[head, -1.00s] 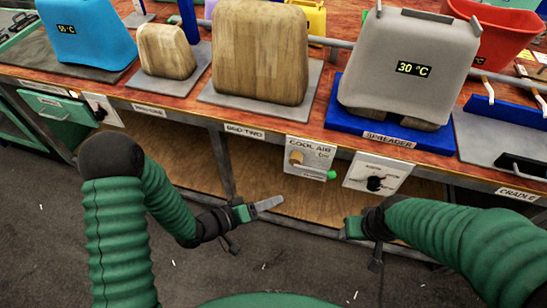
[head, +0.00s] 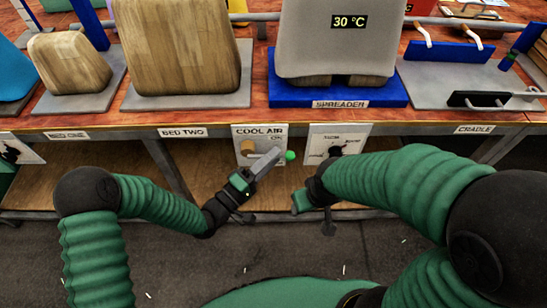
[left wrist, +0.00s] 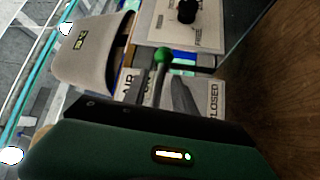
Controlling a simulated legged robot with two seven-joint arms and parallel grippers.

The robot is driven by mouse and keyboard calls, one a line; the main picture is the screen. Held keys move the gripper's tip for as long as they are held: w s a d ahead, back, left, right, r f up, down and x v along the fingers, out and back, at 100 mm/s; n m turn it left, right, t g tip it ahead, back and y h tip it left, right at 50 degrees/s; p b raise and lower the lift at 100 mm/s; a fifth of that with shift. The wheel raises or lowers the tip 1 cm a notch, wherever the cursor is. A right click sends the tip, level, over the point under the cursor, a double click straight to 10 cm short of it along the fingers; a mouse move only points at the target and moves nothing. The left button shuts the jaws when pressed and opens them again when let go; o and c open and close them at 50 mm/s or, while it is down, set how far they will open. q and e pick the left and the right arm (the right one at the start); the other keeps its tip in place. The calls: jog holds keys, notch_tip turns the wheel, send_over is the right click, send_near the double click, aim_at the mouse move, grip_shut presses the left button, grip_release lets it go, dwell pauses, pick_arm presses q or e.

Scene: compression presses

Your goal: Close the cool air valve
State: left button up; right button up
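The cool air valve panel (head: 239,133) is a white plate on the front of the bench, with a brass-coloured body (head: 247,147). Its lever ends in a green ball (head: 290,155) at the panel's right side. My left gripper (head: 268,160) is in front of the panel, its fingers pointing up and right near the lever and hiding part of it. In the left wrist view the green ball (left wrist: 163,55) and dark stem show near the spread fingers; contact cannot be told. A "CLOSED" label (left wrist: 213,101) shows there. My right gripper (head: 301,200) is lower right; its fingers are unclear.
A second panel with a black knob (head: 335,151) is just right of the valve. The spreader's blue base (head: 338,92) and bed two's grey plate (head: 190,101) stand on the bench above. The bench edge overhangs the panels. An open wooden shelf (head: 90,190) lies below.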

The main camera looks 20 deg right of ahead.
pick_arm(q)
jog(key=shift+x, duration=0.9)
jog(key=shift+a, duration=0.25)
jog(key=shift+c, duration=0.4)
jog(key=c, duration=0.5)
jog(key=shift+s, duration=0.1)
grip_shut()
jog(key=shift+d+f, duration=0.1)
